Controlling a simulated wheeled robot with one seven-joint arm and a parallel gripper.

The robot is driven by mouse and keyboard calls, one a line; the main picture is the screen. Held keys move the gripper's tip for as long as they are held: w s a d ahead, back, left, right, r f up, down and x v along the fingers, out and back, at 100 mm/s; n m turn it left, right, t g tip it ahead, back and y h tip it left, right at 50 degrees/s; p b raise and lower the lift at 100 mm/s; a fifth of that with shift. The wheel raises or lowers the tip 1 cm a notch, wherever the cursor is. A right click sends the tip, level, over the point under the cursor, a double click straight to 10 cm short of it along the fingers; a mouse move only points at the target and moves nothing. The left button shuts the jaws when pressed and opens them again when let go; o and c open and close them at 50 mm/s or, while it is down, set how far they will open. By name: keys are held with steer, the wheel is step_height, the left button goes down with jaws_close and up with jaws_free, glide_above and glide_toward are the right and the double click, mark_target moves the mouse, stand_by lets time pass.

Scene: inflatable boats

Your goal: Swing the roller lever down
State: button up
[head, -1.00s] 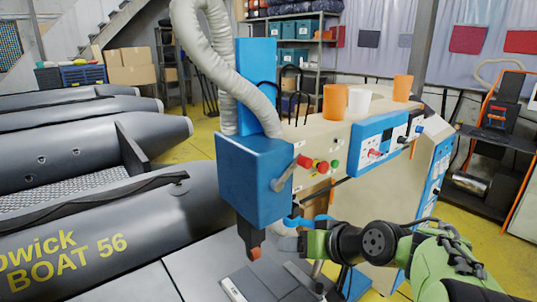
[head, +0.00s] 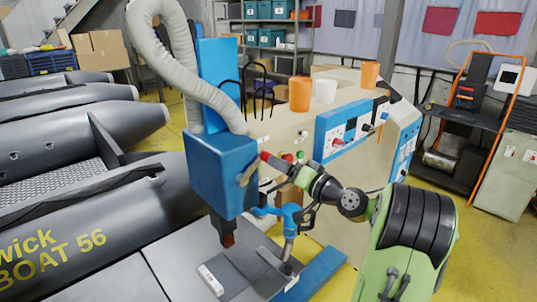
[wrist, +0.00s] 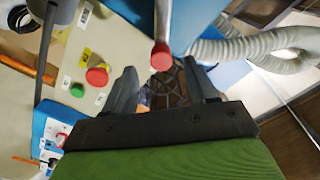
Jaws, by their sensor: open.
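The roller lever (head: 248,170) is a grey arm with a red knob on the side of the blue machine head (head: 220,178). It slants up to the right. In the wrist view its red-tipped end (wrist: 161,57) shows just beyond the space between my two dark fingers. My gripper (head: 278,165) is beside the knob in the head view, its fingers partly hidden. In the wrist view my gripper (wrist: 162,85) is open, with nothing clamped. I cannot tell whether a finger touches the lever.
A red button (wrist: 97,75) and a green button (wrist: 78,90) are on the beige panel close by. A blue bracket (head: 285,213) is below my wrist, above the grey worktable (head: 125,275). A ribbed hose (head: 205,75) rises over the head. Grey boats (head: 80,125) lie at left.

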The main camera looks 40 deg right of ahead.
mark_target(256, 168)
steer(key=w, duration=0.2)
steer(key=w+p, duration=0.1)
steer(key=w, duration=0.1)
steer(key=w+a, duration=0.1)
steer(key=shift+w, duration=0.4)
jaws_close()
